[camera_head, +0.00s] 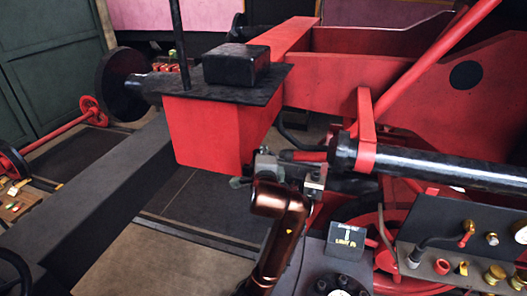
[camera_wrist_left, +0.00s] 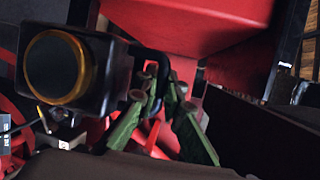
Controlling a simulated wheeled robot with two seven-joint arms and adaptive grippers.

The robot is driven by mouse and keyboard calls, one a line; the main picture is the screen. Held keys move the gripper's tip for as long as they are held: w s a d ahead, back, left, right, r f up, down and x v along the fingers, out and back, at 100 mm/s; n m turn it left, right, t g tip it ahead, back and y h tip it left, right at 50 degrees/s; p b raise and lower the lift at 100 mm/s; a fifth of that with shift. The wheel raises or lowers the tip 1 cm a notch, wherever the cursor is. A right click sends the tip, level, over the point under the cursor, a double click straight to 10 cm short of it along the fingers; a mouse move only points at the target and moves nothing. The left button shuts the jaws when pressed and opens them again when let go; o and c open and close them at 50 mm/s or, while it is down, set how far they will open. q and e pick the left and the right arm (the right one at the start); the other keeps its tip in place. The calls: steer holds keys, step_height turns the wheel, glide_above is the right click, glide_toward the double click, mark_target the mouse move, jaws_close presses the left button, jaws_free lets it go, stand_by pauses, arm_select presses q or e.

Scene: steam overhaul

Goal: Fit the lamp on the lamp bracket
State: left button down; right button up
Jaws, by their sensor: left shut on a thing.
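The lamp (camera_wrist_left: 62,68), a dark box with a round amber-rimmed lens, fills the upper left of the left wrist view. Its lens faces the wrist camera. My left gripper (camera_wrist_left: 157,112) shows there with green fingers around a dark curved part beside the lamp, and it is shut on it; this looks like the lamp's handle. In the head view my left gripper (camera_head: 262,170) is just below and right of the red box-shaped beam end. I cannot make out the lamp there for certain. I cannot single out the lamp bracket in either view. My right gripper is not in view.
A black block (camera_head: 232,65) sits on a dark plate over the red beam end (camera_head: 210,130). A black pipe (camera_head: 430,168) with a red clamp runs right of the gripper.

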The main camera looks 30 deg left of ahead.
arm_select(q)
steer(key=shift+f, duration=0.75)
steer(key=c, duration=2)
jaws_free()
steer(key=shift+f, duration=0.1)
